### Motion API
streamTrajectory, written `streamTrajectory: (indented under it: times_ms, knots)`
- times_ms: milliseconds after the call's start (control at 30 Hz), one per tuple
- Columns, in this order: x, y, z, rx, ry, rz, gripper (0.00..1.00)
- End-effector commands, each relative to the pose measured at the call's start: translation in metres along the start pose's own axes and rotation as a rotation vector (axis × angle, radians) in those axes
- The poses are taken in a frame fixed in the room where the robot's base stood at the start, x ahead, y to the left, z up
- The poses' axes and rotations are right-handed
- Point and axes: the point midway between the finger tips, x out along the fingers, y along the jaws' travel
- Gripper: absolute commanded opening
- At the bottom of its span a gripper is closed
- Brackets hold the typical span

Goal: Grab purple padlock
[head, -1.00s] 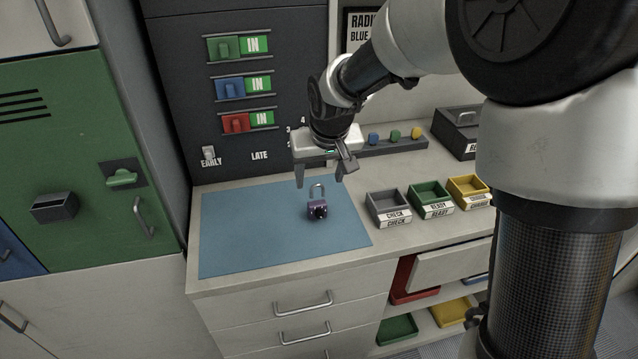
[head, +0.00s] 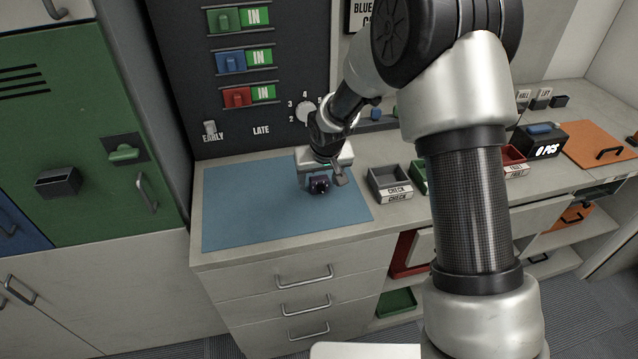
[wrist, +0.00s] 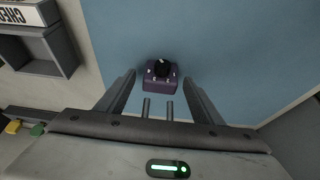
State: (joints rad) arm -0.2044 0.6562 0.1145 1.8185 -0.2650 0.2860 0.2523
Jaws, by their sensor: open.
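The purple padlock (head: 319,187) stands on the blue mat (head: 240,215), near the mat's right part. In the wrist view the padlock (wrist: 160,82) shows a purple body with a black round part, centred between the fingertips. My gripper (head: 321,181) is low over the padlock with its fingers apart. In the wrist view my gripper (wrist: 160,76) is open, with a gap between each finger and the padlock body. Two short grey bars show between the fingers; I cannot tell whether they are the shackle. In the head view the gripper hides the padlock's top.
A grey CHECK tray (head: 389,183) stands right of the mat, with a green tray (head: 419,176) beside it, partly behind my arm. The dark panel (head: 275,125) with sliders and a dial rises behind the mat. The mat's left half is clear.

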Motion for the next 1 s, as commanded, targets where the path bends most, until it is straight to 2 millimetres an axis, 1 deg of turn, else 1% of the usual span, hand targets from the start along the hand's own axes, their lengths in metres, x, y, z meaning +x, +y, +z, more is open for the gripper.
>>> streamTrajectory:
  times_ms: [33, 100, 267, 300, 367, 400, 567, 600, 633, 867, 967, 1000]
  knots:
    - [0.004, 0.0, 0.0, 0.0, -0.001, 0.0, 0.61]
    - [0.006, 0.0, 0.0, 0.0, 0.001, 0.0, 0.61]
    - [0.006, 0.0, 0.0, 0.0, 0.001, 0.001, 0.61]
    - [0.006, 0.0, 0.0, 0.0, 0.001, 0.001, 0.59]
    - [0.006, 0.0, 0.0, 0.0, 0.001, 0.001, 0.49]
    - [0.006, 0.0, 0.0, 0.0, 0.001, 0.001, 0.42]
    - [0.006, 0.0, 0.0, 0.0, 0.0, 0.001, 0.15]
    - [0.006, 0.0, 0.0, 0.0, 0.0, 0.001, 0.09]
    - [0.005, 0.0, -0.001, 0.0, 0.002, 0.001, 0.06]
    - [0.003, 0.0, -0.002, 0.0, 0.003, 0.001, 0.06]
    - [-0.005, 0.0, -0.006, 0.0, 0.004, 0.0, 0.06]
    - [-0.011, 0.0, -0.009, -0.001, 0.007, 0.0, 0.06]
